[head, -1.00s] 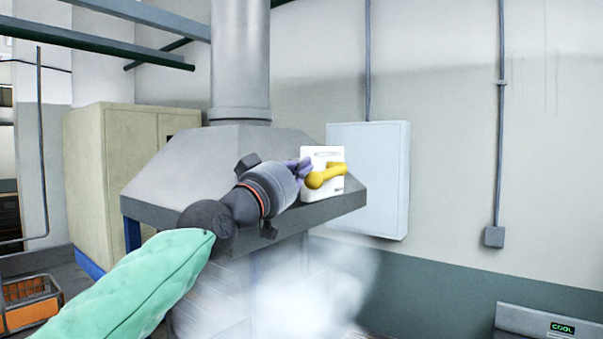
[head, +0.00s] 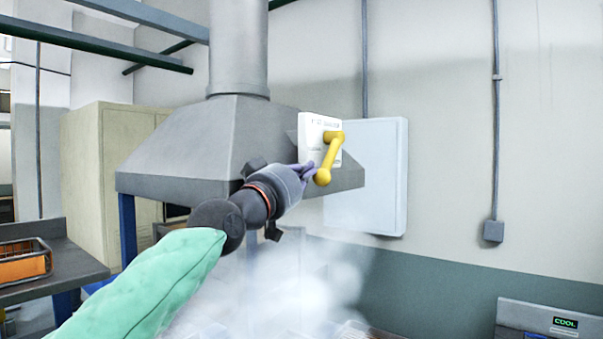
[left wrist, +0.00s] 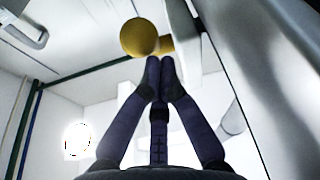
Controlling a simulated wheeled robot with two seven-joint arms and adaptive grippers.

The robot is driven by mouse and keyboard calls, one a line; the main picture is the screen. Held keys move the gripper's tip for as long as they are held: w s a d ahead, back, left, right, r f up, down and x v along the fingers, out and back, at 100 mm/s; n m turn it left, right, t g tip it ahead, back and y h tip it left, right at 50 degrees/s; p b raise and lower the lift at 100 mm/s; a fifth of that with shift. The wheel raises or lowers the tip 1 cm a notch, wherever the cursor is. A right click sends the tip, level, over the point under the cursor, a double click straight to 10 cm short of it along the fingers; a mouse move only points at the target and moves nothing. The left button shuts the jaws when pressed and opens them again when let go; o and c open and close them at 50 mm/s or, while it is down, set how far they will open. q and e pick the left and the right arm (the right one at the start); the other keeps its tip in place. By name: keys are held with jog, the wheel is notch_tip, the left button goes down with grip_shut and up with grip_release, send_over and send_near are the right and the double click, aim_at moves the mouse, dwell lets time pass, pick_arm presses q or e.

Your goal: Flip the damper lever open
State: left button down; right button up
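The damper lever (head: 329,157) is yellow, with a round knob at its lower end. It slants down from its pivot on a white plate (head: 308,148) on the sloped front of the grey hood (head: 215,140). My left gripper (head: 309,171) is just left of the knob, its fingertips close to it; contact is hard to tell. In the left wrist view the fingers (left wrist: 160,68) are together with nothing between them, and the yellow knob (left wrist: 140,38) is just beyond the tips. My right gripper is not in view.
A pale wall box (head: 375,180) hangs right of the hood. White smoke (head: 285,290) drifts below the hood. A beige cabinet (head: 115,160) and an orange crate (head: 25,262) on a dark bench stand at the left. A panel reading COOL (head: 550,318) is at lower right.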

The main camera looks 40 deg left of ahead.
pick_arm(q)
jog(key=shift+w+f+b, duration=0.5)
jog(key=shift+w+f, duration=0.05)
jog(key=shift+f, duration=0.15)
jog(key=v, duration=1.2)
dwell(0.5)
